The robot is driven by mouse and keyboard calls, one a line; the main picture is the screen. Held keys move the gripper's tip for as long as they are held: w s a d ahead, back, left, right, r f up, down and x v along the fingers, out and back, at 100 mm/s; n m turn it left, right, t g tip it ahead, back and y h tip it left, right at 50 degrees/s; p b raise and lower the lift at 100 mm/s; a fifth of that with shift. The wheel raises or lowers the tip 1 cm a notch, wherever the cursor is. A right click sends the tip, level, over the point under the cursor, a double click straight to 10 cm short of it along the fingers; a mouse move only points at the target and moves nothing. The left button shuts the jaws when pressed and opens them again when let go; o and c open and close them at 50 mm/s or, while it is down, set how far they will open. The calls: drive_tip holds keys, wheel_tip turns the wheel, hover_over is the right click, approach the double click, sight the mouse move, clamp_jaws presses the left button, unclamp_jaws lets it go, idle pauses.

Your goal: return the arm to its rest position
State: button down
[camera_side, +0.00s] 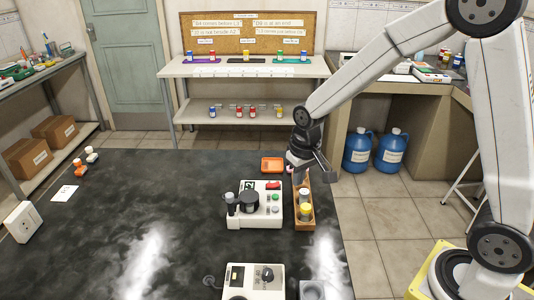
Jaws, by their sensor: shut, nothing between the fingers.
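My gripper (308,174) hangs from my arm above the back end of a small orange-brown wooden rack (304,222). It points downward and is shut, with nothing seen in it. The rack stands on the dark bench and holds a few vials, one with a yellow cap (306,209). The far end of the rack is partly hidden behind my gripper. My arm reaches in from the right, bent at the elbow.
A white device with a dark round top (240,218) stands left of the rack. An orange tray (272,164) lies behind it. Another white device (240,282) is at the front edge. The left middle of the dark bench (130,215) is clear.

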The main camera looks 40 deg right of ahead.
drive_tip(key=s+n+t, duration=0.1)
drive_tip(key=s, duration=1)
drive_tip(key=shift+s+a+n, duration=0.2)
drive_tip(key=shift+s+n, duration=0.1)
drive_tip(key=shift+s, duration=0.1)
